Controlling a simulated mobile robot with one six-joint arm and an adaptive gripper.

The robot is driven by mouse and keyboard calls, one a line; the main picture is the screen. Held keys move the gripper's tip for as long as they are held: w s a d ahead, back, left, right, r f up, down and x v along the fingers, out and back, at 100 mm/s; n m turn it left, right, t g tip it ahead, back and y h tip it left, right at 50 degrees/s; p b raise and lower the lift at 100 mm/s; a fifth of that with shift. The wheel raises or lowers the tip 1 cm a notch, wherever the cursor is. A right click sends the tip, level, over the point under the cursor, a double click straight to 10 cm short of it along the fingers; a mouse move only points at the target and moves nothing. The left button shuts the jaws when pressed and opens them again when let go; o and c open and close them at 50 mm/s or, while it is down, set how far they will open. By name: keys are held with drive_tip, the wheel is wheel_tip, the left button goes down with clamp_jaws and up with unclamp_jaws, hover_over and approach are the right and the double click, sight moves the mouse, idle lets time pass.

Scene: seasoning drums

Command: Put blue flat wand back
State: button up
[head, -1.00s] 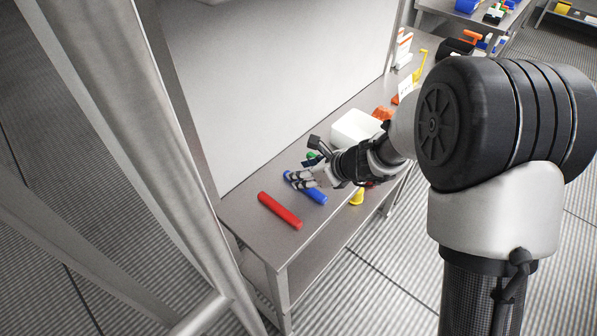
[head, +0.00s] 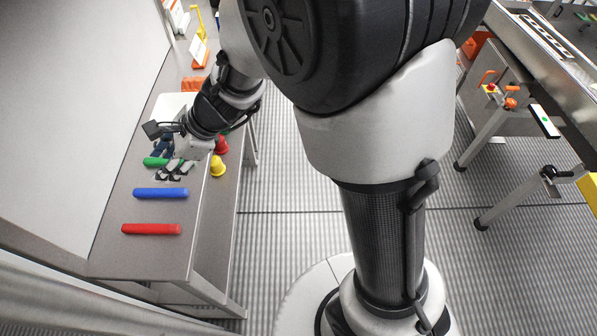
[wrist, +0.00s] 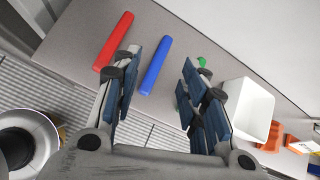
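The blue flat wand (head: 160,193) lies on the grey table, between a red wand and a green one. It also shows in the wrist view (wrist: 155,65), lying in the gap between the fingers with its lower end close to the left finger. My gripper (head: 172,172) is open and empty, above the table near the green wand (head: 155,161). In the wrist view my gripper (wrist: 160,88) has its two blue-padded fingers spread wide. The green wand is mostly hidden behind the right finger there.
The red wand (head: 151,229) lies nearest the table's front end. A white bin (wrist: 247,108) stands past the green wand. Yellow (head: 217,167) and red (head: 221,144) cone-shaped pieces are at the table's right edge. A wall panel borders the table's left side.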

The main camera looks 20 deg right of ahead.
drive_tip(key=s+d+r+n+h, duration=0.2)
drive_tip(key=s+d+r+n, duration=0.6)
drive_tip(key=s+n, duration=0.15)
drive_tip(key=s+d+r+n+t+h, duration=0.1)
drive_tip(key=s+d+r+n+h, duration=0.1)
drive_tip(key=s+d+n+h, duration=0.4)
drive_tip(key=s+d+n, duration=0.3)
drive_tip(key=s+d, duration=0.3)
drive_tip(key=d, duration=0.3)
drive_tip(key=shift+s+d+r, duration=0.25)
drive_tip(key=shift+s+d, duration=0.05)
